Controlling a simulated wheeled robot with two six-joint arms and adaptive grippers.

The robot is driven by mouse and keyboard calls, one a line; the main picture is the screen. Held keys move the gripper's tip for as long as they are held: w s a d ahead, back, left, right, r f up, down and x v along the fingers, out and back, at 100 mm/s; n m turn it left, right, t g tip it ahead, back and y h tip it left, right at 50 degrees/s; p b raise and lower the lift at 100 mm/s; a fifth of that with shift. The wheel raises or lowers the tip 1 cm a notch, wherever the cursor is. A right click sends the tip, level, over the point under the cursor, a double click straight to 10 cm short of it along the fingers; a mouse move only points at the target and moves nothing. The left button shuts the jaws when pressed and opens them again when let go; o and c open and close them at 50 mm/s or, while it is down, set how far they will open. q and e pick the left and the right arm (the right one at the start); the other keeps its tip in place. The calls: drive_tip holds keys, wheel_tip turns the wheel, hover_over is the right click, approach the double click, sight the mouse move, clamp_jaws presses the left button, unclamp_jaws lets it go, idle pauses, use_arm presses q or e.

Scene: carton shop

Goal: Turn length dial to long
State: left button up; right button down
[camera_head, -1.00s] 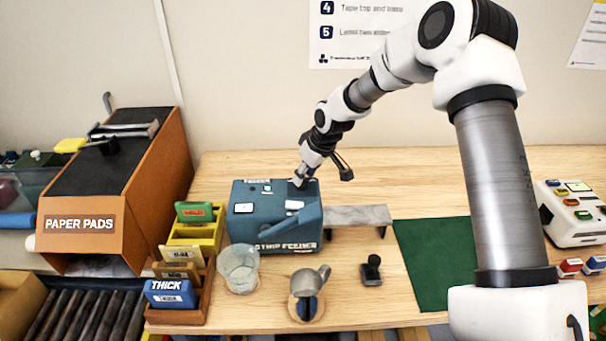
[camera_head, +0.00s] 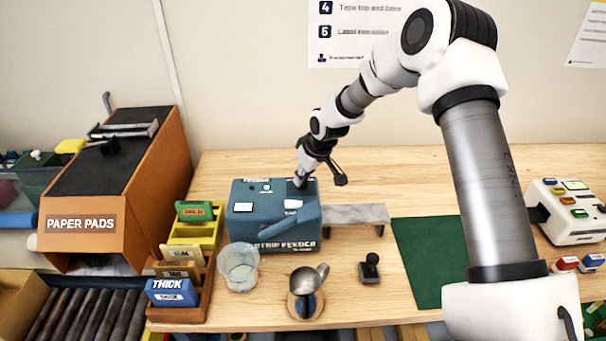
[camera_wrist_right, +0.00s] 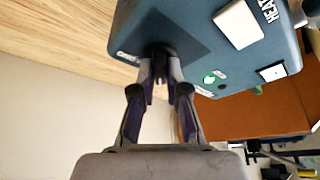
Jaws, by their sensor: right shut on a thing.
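The blue strip feeder (camera_head: 250,218) stands on the wooden table left of centre. It also fills the top of the right wrist view (camera_wrist_right: 190,25). My right gripper (camera_head: 300,180) reaches down onto the right part of its top face. In the right wrist view my right gripper's fingers (camera_wrist_right: 162,72) are closed around a small dark knob (camera_wrist_right: 160,52), which sits on a darker patch of the feeder. The fingers cover most of the knob, so its pointer and setting cannot be read. My left gripper is not in view.
A glass cup (camera_head: 239,266), a metal pitcher (camera_head: 305,285) and a small black stamp (camera_head: 371,268) stand in front of the feeder. A grey metal rest (camera_head: 357,215) and a green mat (camera_head: 428,258) lie to its right. The orange paper-pad box (camera_head: 165,170) is left.

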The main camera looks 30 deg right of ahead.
drive_tip(key=shift+s+m+p, duration=0.1)
drive_tip(key=shift+m+p, duration=0.4)
drive_tip(key=shift+p, duration=0.05)
drive_tip(key=shift+a+m+h, duration=0.1)
drive_tip(key=shift+m+h, duration=0.2)
drive_tip(key=shift+m, duration=0.1)
drive_tip(key=shift+f+m, duration=0.2)
drive_tip(key=shift+m, duration=0.2)
drive_tip(key=m+h+b, duration=0.1)
drive_tip(key=m+b, duration=0.1)
drive_tip(key=b, duration=0.2)
drive_tip(key=m+g+h+b, duration=0.1)
drive_tip(key=m+b, duration=0.2)
drive_tip(key=b, duration=0.2)
drive_tip(key=m+h+b, duration=0.1)
drive_tip(key=m+b, duration=0.2)
drive_tip(key=b, duration=0.2)
drive_tip(key=shift+a+f, duration=0.2)
drive_tip(key=shift+f, duration=0.1)
drive_tip(key=m+b, duration=0.1)
drive_tip(key=m+g+b, duration=0.1)
drive_tip(key=shift+r+m+h, duration=0.2)
drive_tip(key=shift+m+h, duration=0.2)
drive_tip(key=shift+w+a+r+m+g+h, duration=0.15)
drive_tip(key=shift+m+g, duration=0.25)
drive_tip(key=shift+m, duration=0.6)
drive_tip(key=shift+w+d+f+m+g+h, duration=0.15)
drive_tip(key=shift+m+g, duration=0.25)
drive_tip(key=shift+m, duration=0.6)
drive_tip(key=shift+a+r, duration=0.1)
